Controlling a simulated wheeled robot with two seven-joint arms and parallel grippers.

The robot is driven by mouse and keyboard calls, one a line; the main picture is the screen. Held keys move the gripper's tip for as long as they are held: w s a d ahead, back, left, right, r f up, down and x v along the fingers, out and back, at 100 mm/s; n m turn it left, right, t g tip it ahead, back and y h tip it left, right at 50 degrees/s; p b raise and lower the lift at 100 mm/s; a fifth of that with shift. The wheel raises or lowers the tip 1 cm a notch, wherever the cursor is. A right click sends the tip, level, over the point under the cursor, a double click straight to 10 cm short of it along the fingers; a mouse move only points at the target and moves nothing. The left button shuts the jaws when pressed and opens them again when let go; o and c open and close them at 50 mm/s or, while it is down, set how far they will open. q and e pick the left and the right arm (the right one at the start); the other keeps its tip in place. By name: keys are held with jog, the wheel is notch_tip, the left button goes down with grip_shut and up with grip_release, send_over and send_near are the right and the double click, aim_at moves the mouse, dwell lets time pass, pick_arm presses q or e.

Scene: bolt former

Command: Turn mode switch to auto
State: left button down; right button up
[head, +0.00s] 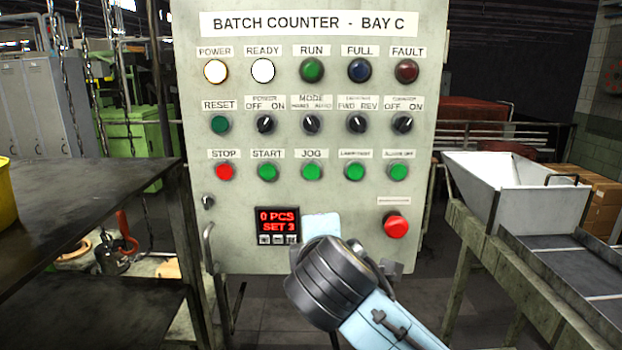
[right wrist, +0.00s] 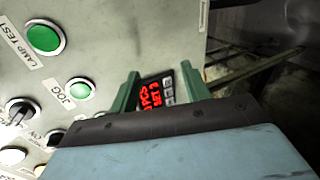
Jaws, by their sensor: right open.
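The mode switch (head: 312,123) is a black rotary knob in the middle of the switch row on the grey panel (head: 230,190). Its label reads MODE, with AUTO at the right. Its pointer seems to lean up and left, away from AUTO, but is small. The knob also shows at the left edge of the right wrist view (right wrist: 20,112). My right gripper's green fingers (right wrist: 160,72) are open and empty, with the counter display visible between them. In the head view my right wrist hides them, low before the panel and below the switch. My left gripper is not in view.
Other knobs flank the mode switch, and the green JOG button (head: 311,172) is below it. A red mushroom button (head: 396,226) and a handle (head: 208,250) stick out lower down. A dark table (head: 90,200) stands left, and a white hopper (head: 530,190) right.

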jog(key=s+a+r+n+t+p, duration=0.1)
jog(key=s+r+n, duration=0.15)
jog(key=r, duration=0.35)
jog(key=s+a+r+n+t, duration=0.1)
jog(key=s+r+t, duration=0.15)
jog(key=r, duration=0.45)
jog(key=n, duration=0.1)
send_near(311, 126)
jog(key=shift+t, duration=0.45)
jog(key=w+p, duration=0.1)
jog(key=w, duration=0.1)
jog(key=w+p, duration=0.3)
jog(key=w, duration=0.2)
jog(key=shift+f, duration=0.3)
pick_arm(q)
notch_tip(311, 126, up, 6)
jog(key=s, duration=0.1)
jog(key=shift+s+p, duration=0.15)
jog(key=shift+p, duration=0.2)
pick_arm(e)
jog(key=shift+w+f, duration=0.1)
jog(key=shift+w, duration=0.6)
jog(key=shift+c, duration=0.5)
jog(key=c, duration=0.9)
